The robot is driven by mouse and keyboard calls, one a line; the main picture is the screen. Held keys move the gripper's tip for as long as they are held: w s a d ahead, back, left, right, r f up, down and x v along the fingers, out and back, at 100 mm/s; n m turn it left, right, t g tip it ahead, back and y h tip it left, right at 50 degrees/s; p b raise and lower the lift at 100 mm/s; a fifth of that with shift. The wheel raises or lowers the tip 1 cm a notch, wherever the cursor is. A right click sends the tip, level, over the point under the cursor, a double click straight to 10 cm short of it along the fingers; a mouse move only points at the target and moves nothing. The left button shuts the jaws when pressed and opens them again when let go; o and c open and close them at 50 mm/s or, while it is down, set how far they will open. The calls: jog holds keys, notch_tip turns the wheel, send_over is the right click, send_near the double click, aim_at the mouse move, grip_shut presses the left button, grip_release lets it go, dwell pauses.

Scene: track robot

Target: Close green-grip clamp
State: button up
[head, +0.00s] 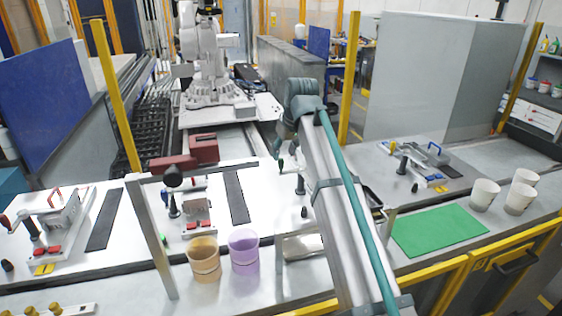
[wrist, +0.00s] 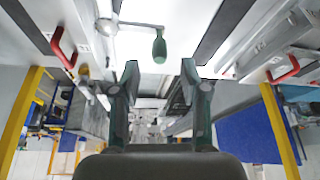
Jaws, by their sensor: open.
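The green-grip clamp's dark green grip (wrist: 159,48) shows at the top middle of the wrist view, at the end of a thin metal lever (wrist: 135,24). My gripper (wrist: 161,76) is open, with its two dark fingers apart and nothing between them. The grip lies just beyond the fingertips, roughly centred between them and not enclosed. In the head view my gripper (head: 282,155) is small, over the white bench, close to the clamp's black-tipped spindle (head: 300,184). My arm hides much of the clamp there.
Other clamp fixtures stand at the left (head: 58,218) and right (head: 424,158). Red handles (wrist: 62,48) (wrist: 284,68) flank the wrist view. An orange cup (head: 204,259), a purple cup (head: 244,251), a green mat (head: 438,231) and white cups (head: 484,194) occupy the front.

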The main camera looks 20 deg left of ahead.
aim_at(282, 160)
jog(key=shift+p+x, duration=0.7)
jog(key=shift+x, duration=2.45)
jog(key=shift+c, duration=0.3)
grip_shut()
